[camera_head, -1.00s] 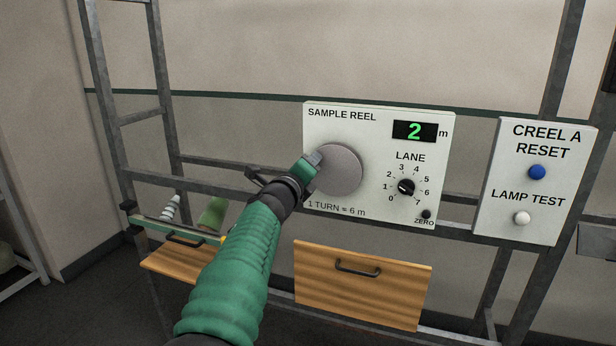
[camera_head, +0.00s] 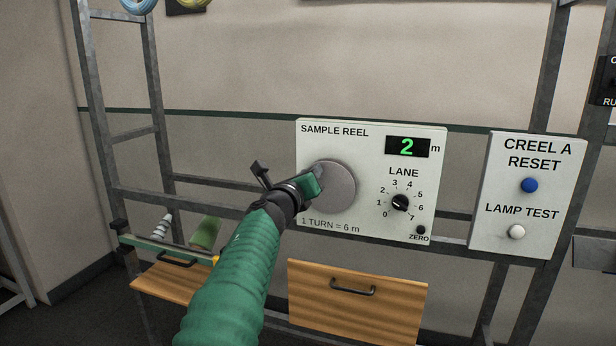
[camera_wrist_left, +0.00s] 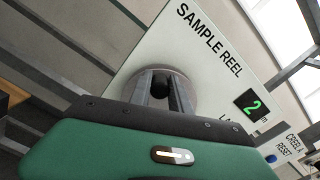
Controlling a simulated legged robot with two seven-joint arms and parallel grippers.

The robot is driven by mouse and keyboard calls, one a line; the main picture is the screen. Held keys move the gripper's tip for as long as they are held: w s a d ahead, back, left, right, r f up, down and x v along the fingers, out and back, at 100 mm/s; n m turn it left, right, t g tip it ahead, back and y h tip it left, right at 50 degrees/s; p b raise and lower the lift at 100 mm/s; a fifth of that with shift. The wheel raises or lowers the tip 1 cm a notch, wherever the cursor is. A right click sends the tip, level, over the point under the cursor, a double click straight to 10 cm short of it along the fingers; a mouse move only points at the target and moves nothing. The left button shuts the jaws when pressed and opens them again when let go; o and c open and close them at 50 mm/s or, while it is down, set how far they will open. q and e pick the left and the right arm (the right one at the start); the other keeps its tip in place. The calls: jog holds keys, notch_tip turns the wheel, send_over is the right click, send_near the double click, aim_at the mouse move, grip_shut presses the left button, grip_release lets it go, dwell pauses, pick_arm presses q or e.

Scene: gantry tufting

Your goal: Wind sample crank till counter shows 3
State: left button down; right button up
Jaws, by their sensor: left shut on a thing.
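The white sample reel panel (camera_head: 316,222) carries a round grey crank disc (camera_head: 334,190) on its left half. The green counter (camera_head: 407,147) at its upper right reads 2, with "m" beside it; it also reads 2 in the left wrist view (camera_wrist_left: 253,105). My left gripper (camera_head: 312,184) is at the left part of the disc. In the left wrist view its fingers (camera_wrist_left: 160,92) are closed around the dark crank knob (camera_wrist_left: 160,85) in front of the disc. In the head view the gripper hides the knob. My right gripper is not in view.
On the panel are a lane dial (camera_head: 400,202) and a small dark zero button (camera_head: 421,230). The Creel A panel (camera_head: 510,230) to the right has a blue button (camera_head: 529,185) and a white button (camera_head: 517,232). A wooden drawer (camera_head: 350,310) sits below. Grey frame bars stand behind.

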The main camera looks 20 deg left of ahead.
pick_arm(q)
jog(key=shift+w+d+f, duration=0.1)
jog(key=shift+d+f, duration=0.1)
jog(key=shift+f, duration=0.1)
jog(key=c, duration=1.6)
grip_release()
jog(key=o, duration=0.4)
jog(key=shift+d+r, duration=0.1)
jog(key=shift+r, duration=0.1)
jog(key=s+b, duration=0.6)
jog(key=s, duration=1)
jog(key=shift+s+a, duration=0.35)
jog(key=shift+s, duration=0.05)
